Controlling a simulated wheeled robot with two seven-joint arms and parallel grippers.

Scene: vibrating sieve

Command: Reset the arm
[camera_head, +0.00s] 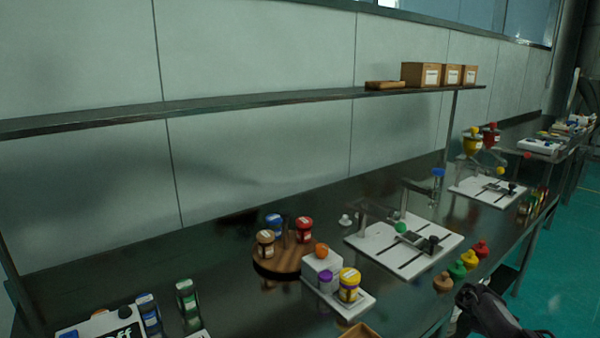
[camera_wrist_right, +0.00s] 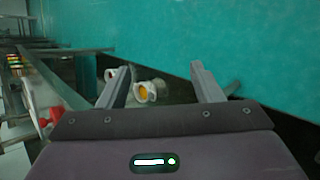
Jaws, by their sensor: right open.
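My right arm shows at the lower right of the head view, a dark link beside the table's front edge; its fingertips cannot be made out there. In the right wrist view my right gripper (camera_wrist_right: 160,85) is open, with its two fingers apart and nothing held between them. It points past the table edge toward the teal floor. My left gripper is in neither view.
The dark table (camera_head: 150,265) carries a round wooden stand (camera_head: 275,265) with jars, a white tray (camera_head: 340,300) and a white fixture board (camera_head: 405,262). Colored knobbed pieces (camera_head: 469,258) line the front edge near my right arm. A shelf (camera_head: 250,100) spans above. Teal floor (camera_head: 570,240) is clear at right.

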